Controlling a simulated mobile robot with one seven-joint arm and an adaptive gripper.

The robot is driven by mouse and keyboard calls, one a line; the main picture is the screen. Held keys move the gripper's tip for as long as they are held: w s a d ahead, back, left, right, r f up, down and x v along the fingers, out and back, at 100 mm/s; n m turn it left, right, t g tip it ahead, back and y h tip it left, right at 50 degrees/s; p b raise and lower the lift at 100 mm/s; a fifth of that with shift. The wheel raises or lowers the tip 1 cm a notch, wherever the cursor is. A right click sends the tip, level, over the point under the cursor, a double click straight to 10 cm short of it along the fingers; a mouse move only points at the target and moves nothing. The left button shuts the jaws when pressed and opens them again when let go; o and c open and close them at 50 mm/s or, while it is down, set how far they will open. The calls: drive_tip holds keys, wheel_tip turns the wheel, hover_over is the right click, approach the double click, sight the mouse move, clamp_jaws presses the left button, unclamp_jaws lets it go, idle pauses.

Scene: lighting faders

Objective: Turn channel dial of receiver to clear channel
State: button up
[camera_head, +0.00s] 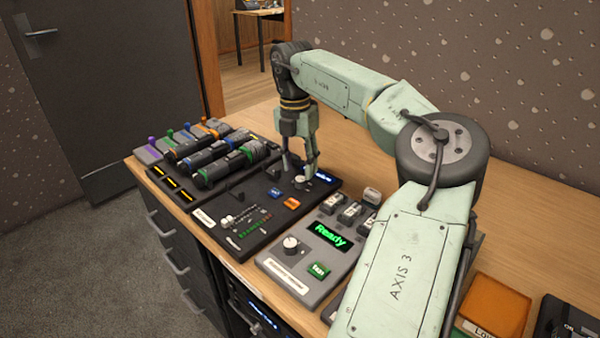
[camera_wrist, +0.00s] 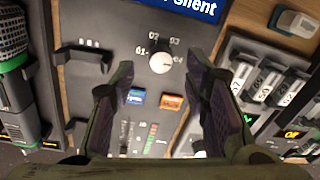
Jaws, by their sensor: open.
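The channel dial (camera_wrist: 161,63) is a small white round knob on a dark receiver panel (camera_wrist: 85,62), ringed by numbers from 01 to 04. I cannot tell which number it points at. A blue display (camera_wrist: 200,8) above it shows white text ending in "Silent", partly cut off by the frame. In the head view the dial (camera_head: 303,183) sits near the panel's far right part. My gripper (camera_head: 299,170) points down over it, open and empty. In the wrist view its fingers (camera_wrist: 160,85) are spread on either side of the dial's column, with a visible gap to the knob.
A blue button (camera_head: 275,192) and an orange button (camera_head: 291,203) sit close to the dial. Microphones (camera_head: 225,165) lie in holders at left. A grey unit with a "Ready" screen (camera_head: 330,235) and another knob (camera_head: 291,244) stands at right. Bare wood shows behind.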

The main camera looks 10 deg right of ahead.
sight(297, 177)
wheel_tip(297, 177, up, 9)
drive_tip(key=shift+w+a+f, duration=0.15)
idle(0.4)
